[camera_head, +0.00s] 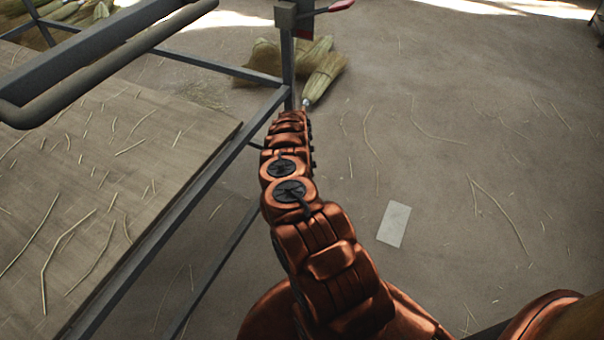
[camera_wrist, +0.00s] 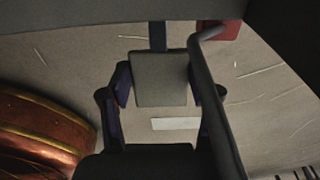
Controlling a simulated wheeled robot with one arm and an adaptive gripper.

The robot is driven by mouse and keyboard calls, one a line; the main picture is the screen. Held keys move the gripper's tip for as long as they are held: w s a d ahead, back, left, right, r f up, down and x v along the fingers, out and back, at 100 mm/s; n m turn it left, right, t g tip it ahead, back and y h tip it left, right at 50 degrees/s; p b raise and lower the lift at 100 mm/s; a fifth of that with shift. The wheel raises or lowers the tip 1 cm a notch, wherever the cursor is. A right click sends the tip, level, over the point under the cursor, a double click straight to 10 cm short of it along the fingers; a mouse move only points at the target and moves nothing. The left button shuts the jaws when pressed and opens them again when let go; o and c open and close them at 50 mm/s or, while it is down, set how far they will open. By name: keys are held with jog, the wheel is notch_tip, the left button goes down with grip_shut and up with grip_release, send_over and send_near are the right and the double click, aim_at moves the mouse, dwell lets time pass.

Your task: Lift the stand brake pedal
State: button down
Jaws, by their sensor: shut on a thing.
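In the wrist view, the stand brake pedal (camera_wrist: 160,88) looks like a flat grey plate on a dark bar. My gripper (camera_wrist: 158,74) has one dark finger on each side of the plate and is shut on it. A dark curved bar passes close by the right finger and hides part of it. In the head view my copper-coloured arm reaches up to the foot of a dark metal stand (camera_head: 287,60). My gripper and the pedal cannot be made out there.
A wooden tabletop (camera_head: 110,170) in a metal frame fills the left of the head view. Brooms (camera_head: 322,75) lie on the floor beyond the stand. A red-tipped lever (camera_head: 338,6) sticks out at the top. The floor on the right is clear except for straw and a pale sheet (camera_head: 394,223).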

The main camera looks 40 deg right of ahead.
jog(key=shift+a, duration=0.1)
jog(key=shift+c, duration=1.2)
grip_release()
jog(key=shift+f, duration=0.15)
